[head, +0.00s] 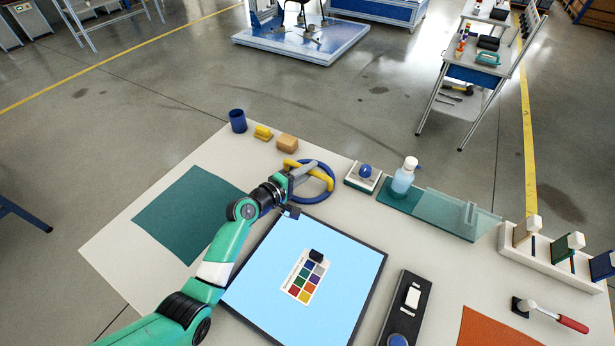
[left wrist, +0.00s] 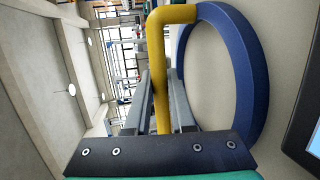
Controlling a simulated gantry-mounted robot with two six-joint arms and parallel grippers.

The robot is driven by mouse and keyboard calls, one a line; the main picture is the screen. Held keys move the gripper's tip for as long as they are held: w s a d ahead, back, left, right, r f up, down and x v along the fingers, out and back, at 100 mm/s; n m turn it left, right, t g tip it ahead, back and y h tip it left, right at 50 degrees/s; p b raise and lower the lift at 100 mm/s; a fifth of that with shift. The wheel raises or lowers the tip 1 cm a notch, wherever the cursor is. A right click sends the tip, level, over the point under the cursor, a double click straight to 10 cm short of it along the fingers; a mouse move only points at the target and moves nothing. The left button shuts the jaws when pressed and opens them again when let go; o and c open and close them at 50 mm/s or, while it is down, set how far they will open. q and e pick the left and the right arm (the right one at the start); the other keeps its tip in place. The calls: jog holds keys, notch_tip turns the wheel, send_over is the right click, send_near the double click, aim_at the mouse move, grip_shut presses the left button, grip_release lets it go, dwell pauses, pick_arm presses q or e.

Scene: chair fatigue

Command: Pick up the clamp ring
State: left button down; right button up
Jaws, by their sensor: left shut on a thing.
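The clamp ring (head: 331,184) is a blue ring with a yellow bar across it, at the far middle of the table in the head view. My left gripper (head: 293,178) reaches it from the left and is shut on the yellow bar. In the left wrist view the yellow bar runs between the two grey fingers (left wrist: 160,100), with the blue ring (left wrist: 246,62) to the right of them. I cannot tell whether the ring touches the table. My right gripper is not in view.
A blue cup (head: 238,121), a yellow piece (head: 263,132) and a tan block (head: 287,143) stand left of the ring. A small tray with a blue ball (head: 365,170) and a bottle (head: 403,178) stand right. A light-blue panel (head: 275,270) lies in front.

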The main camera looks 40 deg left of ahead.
pick_arm(q)
jog(key=shift+r, duration=0.15)
dwell(0.8)
jog(key=shift+r, duration=0.25)
jog(key=r+p, duration=0.4)
jog(key=shift+s+d, duration=0.2)
jog(key=shift+d, duration=0.05)
jog(key=s+d+r+p, duration=0.8)
jog(key=s+d, duration=0.1)
jog(key=shift+s+d+r, duration=0.15)
jog(key=shift+s, duration=0.2)
